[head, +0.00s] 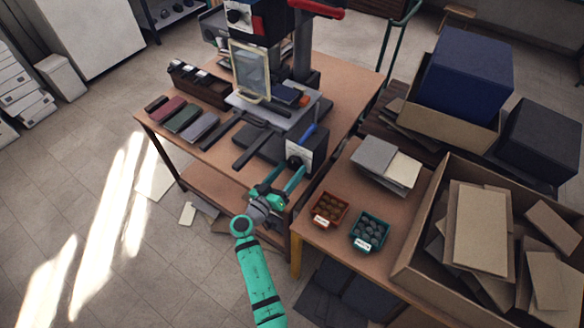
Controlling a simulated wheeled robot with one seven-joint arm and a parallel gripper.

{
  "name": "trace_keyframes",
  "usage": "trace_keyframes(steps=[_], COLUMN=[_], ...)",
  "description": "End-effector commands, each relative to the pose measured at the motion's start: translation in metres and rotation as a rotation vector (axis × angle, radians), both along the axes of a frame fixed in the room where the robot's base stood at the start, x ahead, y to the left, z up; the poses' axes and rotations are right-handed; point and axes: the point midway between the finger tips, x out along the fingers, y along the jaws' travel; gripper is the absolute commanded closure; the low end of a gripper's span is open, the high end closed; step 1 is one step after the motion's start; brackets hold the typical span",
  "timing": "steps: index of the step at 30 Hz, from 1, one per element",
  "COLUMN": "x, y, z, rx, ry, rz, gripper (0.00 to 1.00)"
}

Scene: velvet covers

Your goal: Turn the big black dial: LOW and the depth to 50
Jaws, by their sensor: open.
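A press (270,115) stands on the wooden table. Its low front box has a pale plate (305,148) with a dark round dial (294,161) on it. Another dark dial (233,17) shows on the white and red face at the top of the press. Markings on both dials are too small to read. My gripper (281,177) is at the table's front edge, just in front of the low dial. Its teal fingers are spread and appear empty. They partly overlap the lower plate, and I cannot tell whether they touch the dial.
Coloured covers (182,117) lie left of the press, near a dark wooden box (200,85). At right, a lower table holds a red crate (330,210), a teal crate (370,231) and stacked boards (386,162). A large cardboard box (420,235) stands at far right.

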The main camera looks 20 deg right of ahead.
Motion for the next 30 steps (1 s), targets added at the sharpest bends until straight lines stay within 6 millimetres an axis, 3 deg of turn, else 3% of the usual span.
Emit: trace_keyframes(steps=[6, 15, 21, 30], x=[0.0099, 0.0107, 0.0106, 0.0107], y=[-0.0133, -0.0151, -0.0152, -0.0145], z=[-0.0001, -0.0003, -0.0003, -0.0004], rx=[0.001, 0.001, 0.000, -0.016], ry=[0.001, 0.001, 0.000, 0.022], rz=[0.000, 0.000, -0.001, 0.000], gripper=[0.35, 0.35, 0.76, 0.76])
